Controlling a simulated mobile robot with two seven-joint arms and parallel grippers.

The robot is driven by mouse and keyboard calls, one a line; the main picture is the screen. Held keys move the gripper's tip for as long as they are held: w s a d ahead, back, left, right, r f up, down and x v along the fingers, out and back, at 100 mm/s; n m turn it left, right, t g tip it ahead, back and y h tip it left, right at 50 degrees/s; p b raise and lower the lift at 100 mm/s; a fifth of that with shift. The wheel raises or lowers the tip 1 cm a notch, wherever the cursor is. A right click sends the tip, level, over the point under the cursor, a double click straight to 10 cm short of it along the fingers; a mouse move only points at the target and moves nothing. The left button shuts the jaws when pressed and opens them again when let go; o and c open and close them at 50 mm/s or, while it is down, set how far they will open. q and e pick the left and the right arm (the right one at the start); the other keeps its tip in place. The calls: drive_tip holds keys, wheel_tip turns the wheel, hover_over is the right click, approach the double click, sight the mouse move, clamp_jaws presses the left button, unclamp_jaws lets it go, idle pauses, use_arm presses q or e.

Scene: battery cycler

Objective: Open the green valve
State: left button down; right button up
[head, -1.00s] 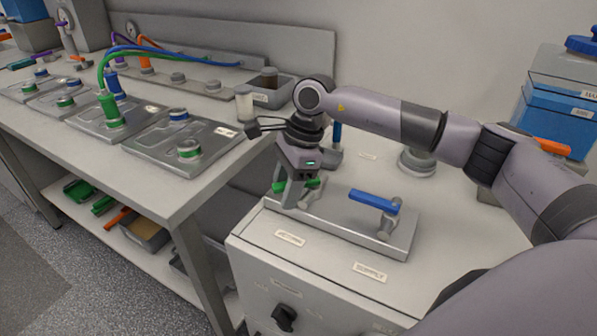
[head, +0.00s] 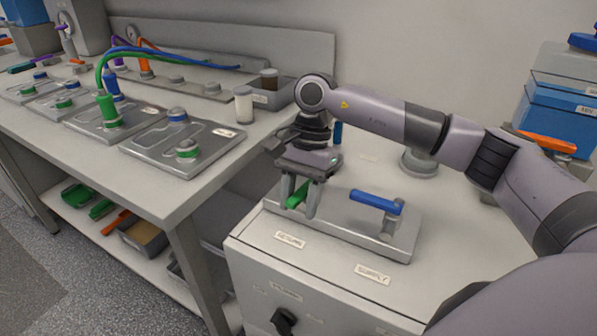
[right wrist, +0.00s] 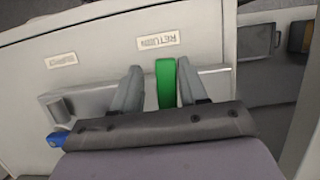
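The green valve handle (head: 297,197) sits at the left end of a grey valve plate (head: 345,235), above the RETURN label. My right gripper (head: 300,200) points down at it, one finger on each side. In the right wrist view the green handle (right wrist: 165,84) stands between the two fingers (right wrist: 158,80), pointing towards the RETURN label. A clear gap shows on its left side and a narrower one on its right, so the gripper is open around it. The valve body below is mostly hidden. My left gripper is not in view.
A blue valve handle (head: 375,202) sits on the same plate to the right, above the SUPPLY label (head: 372,274). A bench to the left carries metal plates (head: 150,150), hoses and a white-capped jar (head: 244,104). A blue box (head: 556,112) stands at the right.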

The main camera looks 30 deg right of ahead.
drive_tip(key=c, duration=0.3)
drive_tip(key=shift+c, duration=0.2)
drive_tip(key=shift+s+d, duration=0.1)
drive_tip(key=shift+s, duration=0.05)
drive_tip(key=shift+o, duration=1.2)
drive_tip(key=p+v, duration=0.2)
drive_tip(key=v, duration=0.2)
drive_tip(key=p+v, duration=0.2)
drive_tip(key=v, duration=0.2)
drive_tip(key=shift+s+r, duration=0.1)
drive_tip(key=shift+s, duration=0.1)
